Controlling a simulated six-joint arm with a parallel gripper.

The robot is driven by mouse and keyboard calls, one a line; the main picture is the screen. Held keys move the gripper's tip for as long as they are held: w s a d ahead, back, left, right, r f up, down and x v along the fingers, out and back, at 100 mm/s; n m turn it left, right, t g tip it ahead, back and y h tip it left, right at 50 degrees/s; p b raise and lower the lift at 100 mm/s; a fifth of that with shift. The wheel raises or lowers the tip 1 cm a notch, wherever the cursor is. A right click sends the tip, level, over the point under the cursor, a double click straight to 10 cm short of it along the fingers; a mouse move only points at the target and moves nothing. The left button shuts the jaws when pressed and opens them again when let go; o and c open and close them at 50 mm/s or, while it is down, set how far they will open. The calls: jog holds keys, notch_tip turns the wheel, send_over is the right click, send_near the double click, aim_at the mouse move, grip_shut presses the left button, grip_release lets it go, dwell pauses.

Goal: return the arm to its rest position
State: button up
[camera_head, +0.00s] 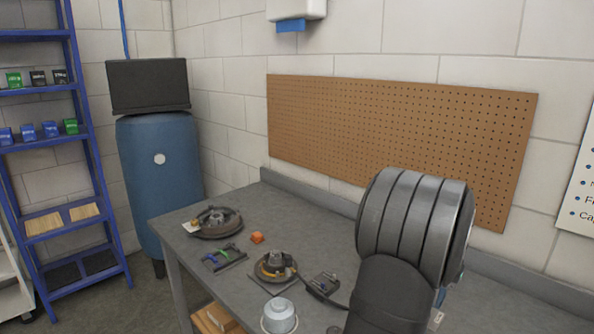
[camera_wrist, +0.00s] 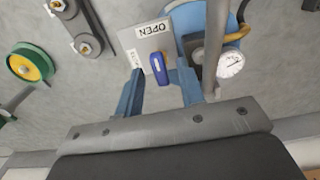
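My arm (camera_head: 412,225) rises at the right of the head view, in front of the pegboard, over the workbench. My gripper does not show clearly there. In the wrist view my gripper (camera_wrist: 160,84) has two blue fingers set apart, with no object clearly clamped between them. Beyond the fingertips is a blue lever handle (camera_wrist: 158,68) on a plate (camera_wrist: 150,40) marked OPEN. Whether a finger touches the lever I cannot tell.
A pressure gauge (camera_wrist: 231,63) and a green-yellow wheel (camera_wrist: 29,65) show in the wrist view. A pegboard (camera_head: 390,125) hangs behind.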

notch_tip(320, 180, up, 18)
notch_tip(320, 180, down, 18)
jog(key=shift+r, duration=0.15)
jog(key=shift+f, duration=0.2)
jog(key=n, duration=0.4)
jog(key=shift+n, duration=0.3)
jog(key=n, duration=0.4)
notch_tip(320, 180, up, 11)
dwell(1.4)
